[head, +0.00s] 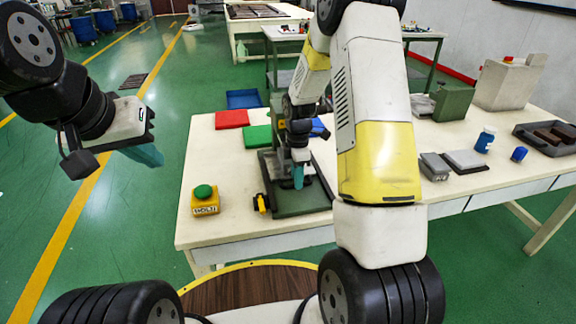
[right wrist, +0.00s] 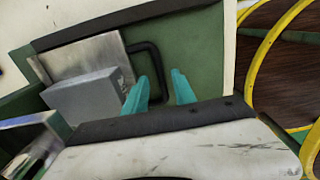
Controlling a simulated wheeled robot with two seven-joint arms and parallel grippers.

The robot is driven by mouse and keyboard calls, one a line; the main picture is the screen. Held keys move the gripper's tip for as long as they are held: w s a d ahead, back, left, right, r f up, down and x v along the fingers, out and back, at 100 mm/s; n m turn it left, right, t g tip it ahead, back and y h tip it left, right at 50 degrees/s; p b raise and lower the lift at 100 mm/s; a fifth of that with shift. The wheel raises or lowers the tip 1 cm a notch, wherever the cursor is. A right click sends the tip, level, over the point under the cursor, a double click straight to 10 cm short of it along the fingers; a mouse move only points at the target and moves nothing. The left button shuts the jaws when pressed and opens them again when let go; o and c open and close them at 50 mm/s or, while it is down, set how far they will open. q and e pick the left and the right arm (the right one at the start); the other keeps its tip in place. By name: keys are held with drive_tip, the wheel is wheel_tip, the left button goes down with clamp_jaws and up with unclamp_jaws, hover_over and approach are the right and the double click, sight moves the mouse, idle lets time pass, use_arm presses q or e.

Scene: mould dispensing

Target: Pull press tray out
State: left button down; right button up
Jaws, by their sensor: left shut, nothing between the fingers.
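The press tray appears in the right wrist view as a flat metal plate (right wrist: 115,50) with a black loop handle (right wrist: 153,60). A grey block (right wrist: 85,95) sits on it. The plate lies over a green base, which is also in the head view (head: 300,204). My right gripper (right wrist: 162,88) has its teal fingers apart, and the handle's outer bar seems to run between them; contact cannot be told. In the head view my right gripper (head: 298,177) is low over the green base and hides the handle. My left gripper (head: 148,156) is shut and empty, off the table's left side.
A yellow box with a green button (head: 205,200) stands at the table's front left. Red (head: 232,119) and green (head: 257,136) trays lie behind.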

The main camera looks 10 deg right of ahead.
drive_tip(key=shift+f, duration=0.5)
clamp_jaws()
idle(1.1)
